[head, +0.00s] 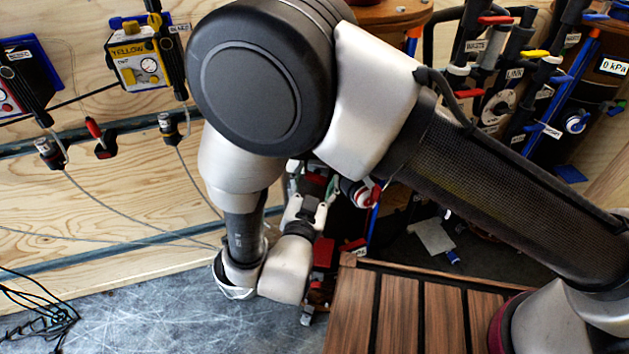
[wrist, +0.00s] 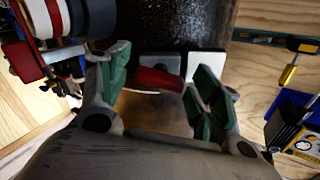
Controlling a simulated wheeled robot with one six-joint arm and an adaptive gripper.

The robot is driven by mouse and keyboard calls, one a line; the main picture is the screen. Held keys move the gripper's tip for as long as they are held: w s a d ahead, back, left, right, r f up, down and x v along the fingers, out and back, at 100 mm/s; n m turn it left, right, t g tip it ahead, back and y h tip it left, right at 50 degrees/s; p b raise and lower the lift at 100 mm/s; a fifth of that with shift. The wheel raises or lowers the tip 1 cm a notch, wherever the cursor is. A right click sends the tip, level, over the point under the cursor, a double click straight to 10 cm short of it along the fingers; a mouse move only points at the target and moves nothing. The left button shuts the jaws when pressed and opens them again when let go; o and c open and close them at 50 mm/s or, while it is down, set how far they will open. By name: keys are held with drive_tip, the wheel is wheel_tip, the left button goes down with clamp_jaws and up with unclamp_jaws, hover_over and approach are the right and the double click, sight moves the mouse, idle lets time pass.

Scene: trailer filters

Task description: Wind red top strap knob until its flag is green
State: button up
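My gripper (wrist: 158,74) shows in the wrist view with its two green-padded fingers spread wide apart. A red part (wrist: 158,80), likely the top strap knob, lies in the gap between the fingertips, in front of a black surface with pale grey plates (wrist: 205,63). I see no finger clearly touching it. In the head view my gripper (head: 316,194) is small and partly hidden behind my own arm, close to dark and red parts. I cannot make out the strap's flag or its colour in either view.
A yellow box (head: 136,66) and hanging connectors (head: 168,124) are on the plywood wall at left. Pipes with coloured valve handles (head: 495,20) crowd the right. A slatted wooden deck (head: 400,310) stands low in front. Bare floor (head: 130,320) shows at lower left.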

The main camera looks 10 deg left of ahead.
drive_tip(key=shift+s, duration=0.15)
drive_tip(key=s, duration=1.1)
drive_tip(key=shift+s+d, duration=0.15)
drive_tip(key=shift+s, duration=0.2)
